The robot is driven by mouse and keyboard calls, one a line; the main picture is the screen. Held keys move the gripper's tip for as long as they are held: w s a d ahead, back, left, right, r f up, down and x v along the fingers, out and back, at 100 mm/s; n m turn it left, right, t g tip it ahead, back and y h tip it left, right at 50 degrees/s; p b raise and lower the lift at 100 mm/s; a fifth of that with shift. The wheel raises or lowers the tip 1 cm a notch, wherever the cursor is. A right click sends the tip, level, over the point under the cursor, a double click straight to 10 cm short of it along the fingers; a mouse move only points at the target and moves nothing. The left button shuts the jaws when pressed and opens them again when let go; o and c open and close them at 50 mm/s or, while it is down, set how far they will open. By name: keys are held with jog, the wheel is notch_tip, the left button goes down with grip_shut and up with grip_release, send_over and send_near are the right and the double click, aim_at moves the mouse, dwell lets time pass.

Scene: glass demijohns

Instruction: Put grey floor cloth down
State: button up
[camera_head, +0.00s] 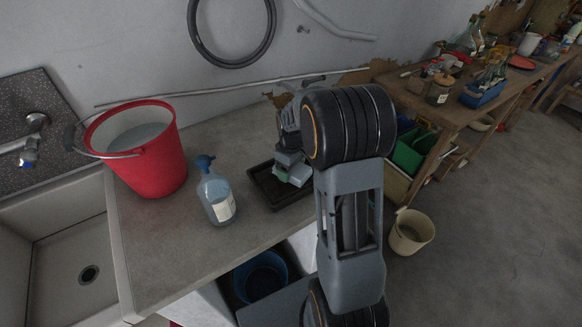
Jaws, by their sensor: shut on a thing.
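My gripper (288,160) points down over a shallow black tray (265,188) on the grey counter. It is shut on a small grey bundle that looks like the grey floor cloth (299,176). The bundle is at or just above the tray; I cannot tell whether it touches the tray floor. A bit of green shows beside the jaws. My own arm hides the right part of the tray and what lies behind it.
A spray bottle (216,194) stands left of the tray, and a red bucket (138,150) stands beside the sink (62,262). A blue basin (261,279) is under the counter. A beige bucket (411,232) is on the floor. A cluttered workbench (452,110) is at right.

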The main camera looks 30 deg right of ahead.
jog(key=shift+f, duration=0.2)
jog(key=o, duration=0.8)
jog(key=shift+r, duration=0.1)
jog(key=shift+c, duration=0.2)
notch_tip(320, 180, up, 12)
jog(key=f, duration=0.1)
jog(key=s+a+r+m+t, duration=0.1)
jog(key=s+a+m+t, duration=0.1)
jog(key=s, duration=0.6)
jog(key=s+a+r+m+t, duration=0.1)
jog(key=s+a+m+t, duration=0.1)
jog(key=s+a, duration=0.5)
jog(key=shift+s+m+b, duration=0.4)
jog(key=shift+s+m, duration=0.4)
jog(key=shift+m, duration=0.1)
jog(key=shift+a, duration=0.1)
